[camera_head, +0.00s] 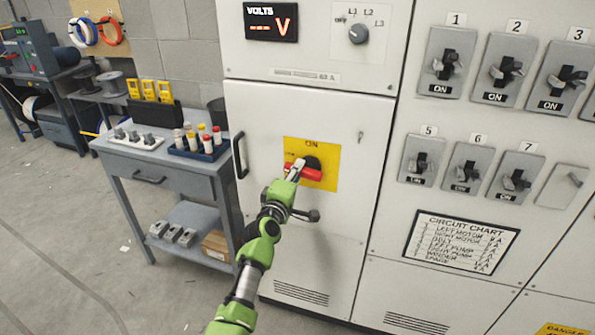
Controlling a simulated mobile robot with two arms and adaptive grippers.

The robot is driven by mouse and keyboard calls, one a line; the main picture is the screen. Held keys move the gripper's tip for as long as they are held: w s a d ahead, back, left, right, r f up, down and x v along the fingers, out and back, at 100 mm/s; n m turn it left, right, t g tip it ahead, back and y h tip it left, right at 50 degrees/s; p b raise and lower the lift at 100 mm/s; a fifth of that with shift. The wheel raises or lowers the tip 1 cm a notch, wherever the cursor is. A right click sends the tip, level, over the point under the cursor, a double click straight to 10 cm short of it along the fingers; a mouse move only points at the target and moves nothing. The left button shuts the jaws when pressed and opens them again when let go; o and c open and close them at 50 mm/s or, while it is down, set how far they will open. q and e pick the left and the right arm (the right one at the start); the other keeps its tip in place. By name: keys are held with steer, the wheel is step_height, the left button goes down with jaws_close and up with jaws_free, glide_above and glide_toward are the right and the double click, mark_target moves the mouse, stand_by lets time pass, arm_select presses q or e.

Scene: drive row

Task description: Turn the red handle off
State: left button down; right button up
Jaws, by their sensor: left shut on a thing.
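The red handle (312,174) sits on a black round hub on a yellow plate (325,151) on the white cabinet door. The handle lies nearly level, pointing left and right with a slight tilt. The word "ON" is above it on the plate. My left gripper (296,167) is at the left part of the handle and shut on it. The arm hides the lower left of the plate, including part of its lettering. My right gripper is out of view.
A black door handle (240,156) is left of the plate. Numbered switches (447,63) fill the right panel. Open floor lies at the lower left.

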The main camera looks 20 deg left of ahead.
arm_select(q)
steer(key=shift+d+f+n, duration=0.35)
steer(key=shift+f+n, duration=0.05)
steer(key=shift+n, duration=0.5)
steer(key=c, duration=2.1)
jaws_free()
steer(key=shift+o, duration=1.1)
steer(key=shift+w+d+r, duration=0.1)
steer(key=shift+d, duration=0.05)
steer(key=shift+a, duration=0.25)
